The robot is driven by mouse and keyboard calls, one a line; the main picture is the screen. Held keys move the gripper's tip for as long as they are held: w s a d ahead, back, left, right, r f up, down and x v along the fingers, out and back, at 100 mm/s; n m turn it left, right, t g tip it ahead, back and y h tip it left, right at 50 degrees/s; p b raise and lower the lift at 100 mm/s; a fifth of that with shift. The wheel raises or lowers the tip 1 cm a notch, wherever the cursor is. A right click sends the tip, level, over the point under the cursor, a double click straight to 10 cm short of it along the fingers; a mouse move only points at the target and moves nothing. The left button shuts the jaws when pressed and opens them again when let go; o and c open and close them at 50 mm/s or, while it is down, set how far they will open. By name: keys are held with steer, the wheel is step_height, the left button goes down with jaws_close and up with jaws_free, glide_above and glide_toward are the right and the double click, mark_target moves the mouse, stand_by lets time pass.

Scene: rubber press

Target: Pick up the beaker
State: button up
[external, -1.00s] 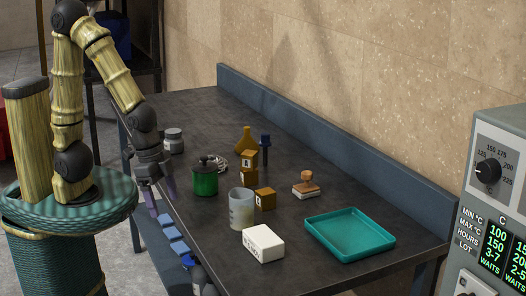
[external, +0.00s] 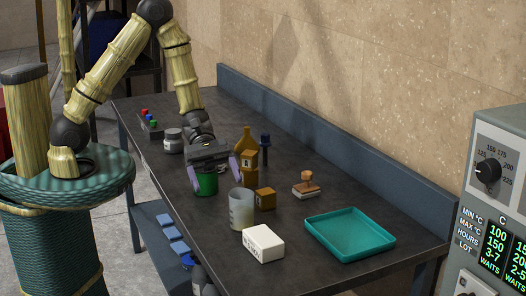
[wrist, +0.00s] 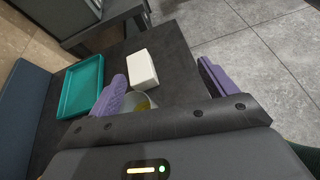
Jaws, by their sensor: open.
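The beaker (external: 241,210) is a translucent grey-white cup standing upright on the dark table, between the green canister and the white box. In the wrist view the beaker (wrist: 143,100) shows partly, just beyond the left finger, with something yellowish seen in it; the rest is hidden by the finger and gripper body. My gripper (external: 213,177) is open, with two purple fingers spread, above and around the green canister (external: 206,184), behind the beaker. In the wrist view my gripper (wrist: 163,88) holds nothing between its fingers.
A teal tray (external: 350,235) and a wooden stamp (external: 306,186) lie to the right. A grey jar (external: 173,141) stands farther back.

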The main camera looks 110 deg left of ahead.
mark_target(235, 190)
steer(key=a+n+t, duration=0.1)
steer(key=a, duration=0.1)
steer(key=w+a+n+t+y, duration=0.1)
steer(key=a, duration=0.1)
steer(key=w+a+r+n+t, duration=0.1)
steer(key=a+n, duration=0.1)
steer(key=shift+w+r+t, duration=0.1)
steer(key=shift+w+t, duration=0.15)
steer(key=shift+t, duration=0.05)
steer(key=shift+d+f+p, duration=0.1)
steer(key=shift+f+p, duration=0.55)
steer(key=shift+f, duration=2.5)
steer(key=shift+f, duration=0.4)
steer(key=p+x, duration=0.1)
steer(key=x, duration=0.4)
steer(key=shift+c, duration=0.4)
